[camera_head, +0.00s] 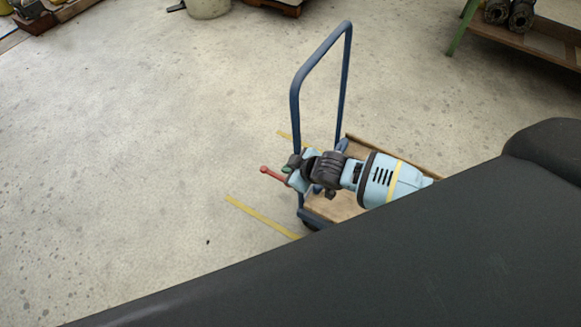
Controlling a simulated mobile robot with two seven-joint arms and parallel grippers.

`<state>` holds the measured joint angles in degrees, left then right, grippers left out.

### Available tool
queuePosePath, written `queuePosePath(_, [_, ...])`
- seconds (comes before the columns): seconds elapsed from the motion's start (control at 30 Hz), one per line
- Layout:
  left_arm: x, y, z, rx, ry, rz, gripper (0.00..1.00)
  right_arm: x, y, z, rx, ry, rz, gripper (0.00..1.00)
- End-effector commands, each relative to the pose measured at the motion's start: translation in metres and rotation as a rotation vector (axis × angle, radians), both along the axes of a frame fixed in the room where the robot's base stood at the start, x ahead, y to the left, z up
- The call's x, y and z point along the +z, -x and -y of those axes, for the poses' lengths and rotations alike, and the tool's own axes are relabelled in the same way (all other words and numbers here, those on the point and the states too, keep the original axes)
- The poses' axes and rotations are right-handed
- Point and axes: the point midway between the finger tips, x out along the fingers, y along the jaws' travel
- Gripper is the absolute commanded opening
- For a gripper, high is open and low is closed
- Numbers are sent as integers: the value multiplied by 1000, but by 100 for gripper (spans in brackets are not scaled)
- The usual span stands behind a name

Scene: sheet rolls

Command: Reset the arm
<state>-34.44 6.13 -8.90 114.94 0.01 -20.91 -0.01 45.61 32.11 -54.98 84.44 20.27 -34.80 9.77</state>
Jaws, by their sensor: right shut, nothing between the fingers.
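My right gripper (272,174) has reddish fingers that are closed together, with nothing between them. It points left at the end of my light blue and black right arm, and in the picture it lies in front of the blue trolley (295,105). I cannot tell how far above the trolley it is. The rest of that arm is hidden at the lower right. My left gripper is out of view.
The trolley has a tall handle and a wooden deck (335,207). Yellow tape (262,216) marks the floor beside it. A pale bin (208,8) stands at the top. The floor on the left is clear.

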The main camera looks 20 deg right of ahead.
Motion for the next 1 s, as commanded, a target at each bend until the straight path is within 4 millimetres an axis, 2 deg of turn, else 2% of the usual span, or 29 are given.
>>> queuePosePath(0.67, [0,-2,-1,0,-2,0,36,1,3,-1,0,-4,-2,0])
queuePosePath(0.77, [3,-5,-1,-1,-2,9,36,-1,15,-10,5,-28,-7,0])
queuePosePath(0.83, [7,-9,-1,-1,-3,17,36,-4,31,-21,5,-60,-16,0])
queuePosePath(1.0, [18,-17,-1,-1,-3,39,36,-6,82,-51,-12,-164,-31,0])
